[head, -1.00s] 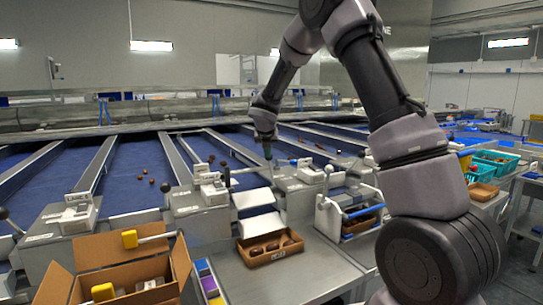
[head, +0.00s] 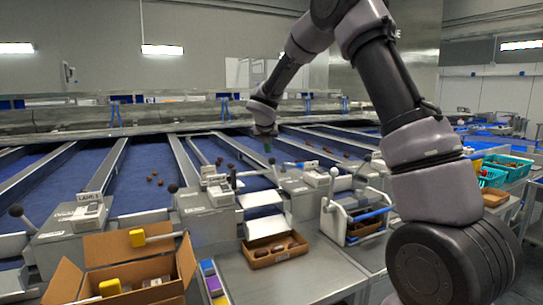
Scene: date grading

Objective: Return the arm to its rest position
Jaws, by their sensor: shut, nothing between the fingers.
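My arm rises from the lower right, bends at the top of the picture and reaches down toward the lanes. My gripper (head: 267,146) hangs over the blue sorting lanes (head: 150,160), small and far off. It is shut and empty, and apart from the things below it. A brown tray (head: 262,262) with several dates stands on the metal bench in front of it.
A cardboard box (head: 95,248) with yellow-handled tools stands at the lower left. Lane machines with ball-topped levers (head: 17,211) line the bench. A blue-handled rack (head: 365,213) and teal crates (head: 505,167) stand to the right. Bare bench (head: 310,275) lies right of the tray.

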